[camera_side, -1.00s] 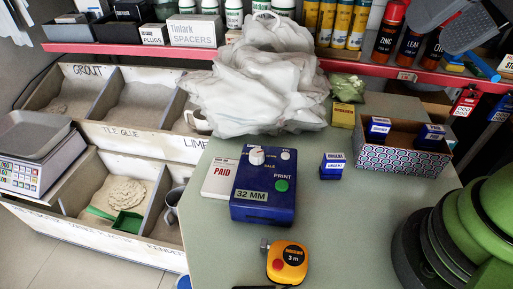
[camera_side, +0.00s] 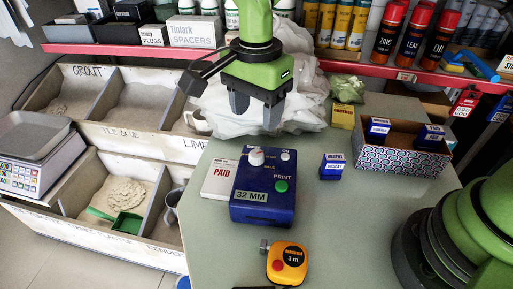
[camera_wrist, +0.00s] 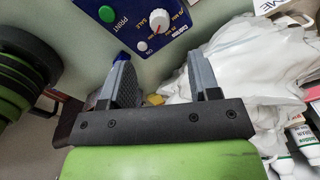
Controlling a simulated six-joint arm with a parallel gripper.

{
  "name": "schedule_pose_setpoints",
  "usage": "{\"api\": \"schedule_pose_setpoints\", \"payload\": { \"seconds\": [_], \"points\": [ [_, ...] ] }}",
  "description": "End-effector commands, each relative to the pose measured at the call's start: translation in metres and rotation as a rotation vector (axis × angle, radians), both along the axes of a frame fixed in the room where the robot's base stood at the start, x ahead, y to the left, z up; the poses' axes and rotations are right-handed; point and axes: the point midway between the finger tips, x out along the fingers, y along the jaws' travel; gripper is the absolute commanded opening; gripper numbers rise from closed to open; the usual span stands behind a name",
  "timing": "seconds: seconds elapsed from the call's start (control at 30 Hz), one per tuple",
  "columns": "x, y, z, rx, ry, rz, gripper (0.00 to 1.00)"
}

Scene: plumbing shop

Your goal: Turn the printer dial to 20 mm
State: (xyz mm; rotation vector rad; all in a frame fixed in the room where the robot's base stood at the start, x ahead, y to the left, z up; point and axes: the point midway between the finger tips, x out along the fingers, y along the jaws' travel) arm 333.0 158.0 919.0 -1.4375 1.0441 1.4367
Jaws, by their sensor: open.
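The blue label printer (camera_side: 262,190) stands on the grey-green counter, its label strip reading 32 MM (camera_side: 251,196). Its white dial (camera_side: 256,157) is at the top left, and the green PRINT button (camera_side: 281,186) is lower right. In the wrist view the printer (camera_wrist: 128,22) is at the top, with the dial (camera_wrist: 159,22) near the SALE mark; its pointer is too small to read. My gripper (camera_side: 256,118) is open and empty, pointing down above and behind the printer, apart from the dial. In the wrist view my gripper (camera_wrist: 162,75) shows two spread fingers.
A PAID card (camera_side: 219,180) lies left of the printer. A small blue box (camera_side: 332,166) stands to the right, and a tape measure (camera_side: 287,263) in front. White plastic bags (camera_side: 215,105) are piled behind. A patterned tray (camera_side: 405,160) holds blue boxes.

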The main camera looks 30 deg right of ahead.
Motion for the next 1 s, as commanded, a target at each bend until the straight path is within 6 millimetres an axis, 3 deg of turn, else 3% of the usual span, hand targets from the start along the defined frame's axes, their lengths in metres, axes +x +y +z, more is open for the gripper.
{"api": "schedule_pose_setpoints", "payload": {
  "seconds": [0.5, 0.93, 1.0],
  "points": [
    [-0.001, 0.000, -0.083, 0.001, 0.004, 0.000, 0.56],
    [0.000, 0.000, -0.094, 0.002, 0.001, 0.002, 0.56],
    [0.000, 0.000, -0.094, 0.002, 0.001, 0.002, 0.40]
  ]
}}
